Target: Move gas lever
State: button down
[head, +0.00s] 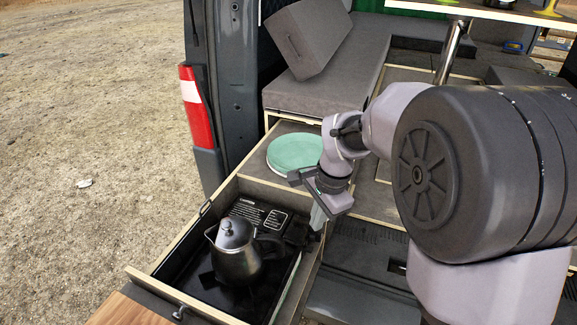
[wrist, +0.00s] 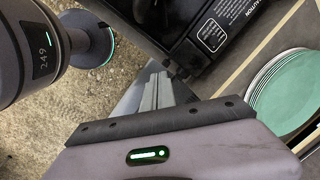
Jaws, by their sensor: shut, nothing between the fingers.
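The black gas stove (head: 205,270) sits in the pulled-out drawer, with a dark metal kettle (head: 238,255) standing on it. The stove's label panel and edge also show at the top of the wrist view (wrist: 222,32). The gas lever cannot be clearly made out; the dark right end of the stove is where my gripper is. My gripper (head: 317,220) points down beside that end, close to the drawer's right side. In the wrist view its fingers (wrist: 155,92) are together and empty, by the stove's corner. Whether they touch the stove cannot be told.
A stack of green plates (head: 295,151) lies on the wooden top behind the drawer. The drawer's wooden walls (head: 166,249) surround the stove. A grey cushion (head: 306,36) leans farther back. The van's door frame and red light (head: 197,107) stand at left.

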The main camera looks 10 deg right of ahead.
jog(key=w+d+f+m+g+p, duration=0.1)
jog(key=w+f+m, duration=0.1)
jog(key=f, duration=0.4)
jog(key=shift+w+f+m, duration=0.25)
jog(key=shift+w+m, duration=0.05)
jog(key=shift+w, duration=0.6)
jog(key=shift+d, duration=0.1)
